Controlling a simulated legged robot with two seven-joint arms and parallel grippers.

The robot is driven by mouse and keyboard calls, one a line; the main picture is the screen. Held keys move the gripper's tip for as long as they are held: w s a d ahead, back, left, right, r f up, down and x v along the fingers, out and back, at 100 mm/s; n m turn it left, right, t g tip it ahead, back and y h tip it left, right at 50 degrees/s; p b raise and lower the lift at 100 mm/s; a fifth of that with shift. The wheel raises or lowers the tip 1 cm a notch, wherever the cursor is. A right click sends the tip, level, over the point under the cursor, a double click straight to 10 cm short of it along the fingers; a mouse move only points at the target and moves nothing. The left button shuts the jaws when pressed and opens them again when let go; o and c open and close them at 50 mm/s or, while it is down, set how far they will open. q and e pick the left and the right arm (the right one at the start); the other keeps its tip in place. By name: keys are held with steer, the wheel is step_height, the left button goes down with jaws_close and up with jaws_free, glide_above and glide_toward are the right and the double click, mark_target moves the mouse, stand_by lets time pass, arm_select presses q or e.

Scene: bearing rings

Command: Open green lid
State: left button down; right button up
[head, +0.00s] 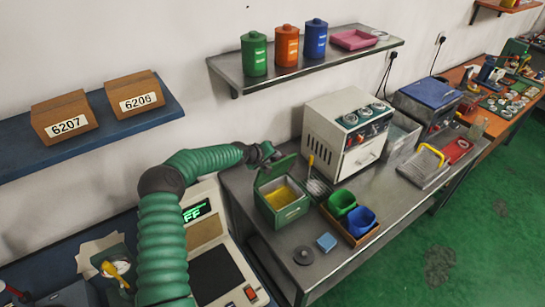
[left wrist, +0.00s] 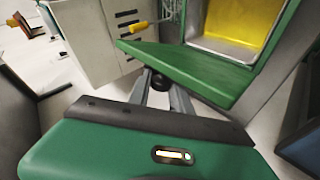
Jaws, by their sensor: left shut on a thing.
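A green box (head: 284,208) stands on the grey metal bench with a yellow inside. Its green lid (head: 275,171) is swung up, steeply tilted over the box's back edge, so the box is open. My left gripper (head: 265,153) is at the raised lid's upper side. In the left wrist view, the fingers of my left gripper (left wrist: 160,88) are closed around a small black knob (left wrist: 160,81) by the green lid (left wrist: 190,66). The yellow inside (left wrist: 238,20) shows beyond the lid. My right gripper is not in view.
A white machine (head: 348,133) stands behind the box. A brown tray (head: 349,236) with green and blue bins is at its right. A dark ring (head: 303,255) and a blue block (head: 326,242) lie in front. A shelf (head: 310,70) with canisters hangs above.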

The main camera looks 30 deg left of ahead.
arm_select(q)
steer(key=shift+s+a+f, duration=0.1)
steer(key=shift+f, duration=0.05)
steer(key=c, duration=1.3)
jaws_free()
steer(key=shift+c, duration=0.2)
steer(key=shift+o, duration=0.7)
steer(key=shift+r, duration=0.2)
steer(key=b+v, duration=0.3)
steer(key=v, duration=1.3)
steer(key=shift+s, duration=0.15)
